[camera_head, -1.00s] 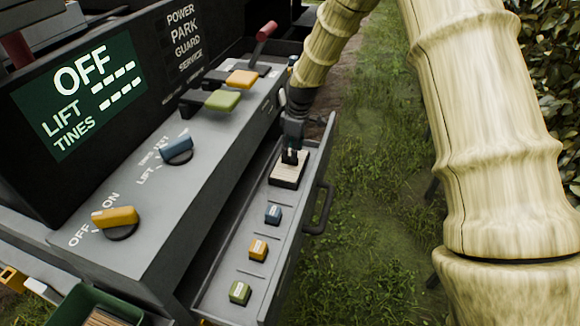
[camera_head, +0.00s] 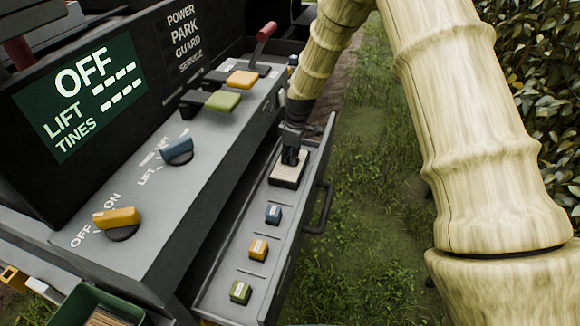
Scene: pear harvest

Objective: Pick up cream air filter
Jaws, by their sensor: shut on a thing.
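The cream air filter (camera_head: 284,174) is a flat cream-topped block with a dark base. It lies in the far part of the open grey drawer (camera_head: 215,292). My gripper (camera_head: 290,160) points down at it from above, its dark fingers shut on the filter's top. The fingers hide part of the filter. I cannot tell whether the filter has left the drawer floor.
A console with knobs and a screen (camera_head: 75,97) stands left. Grass lies right.

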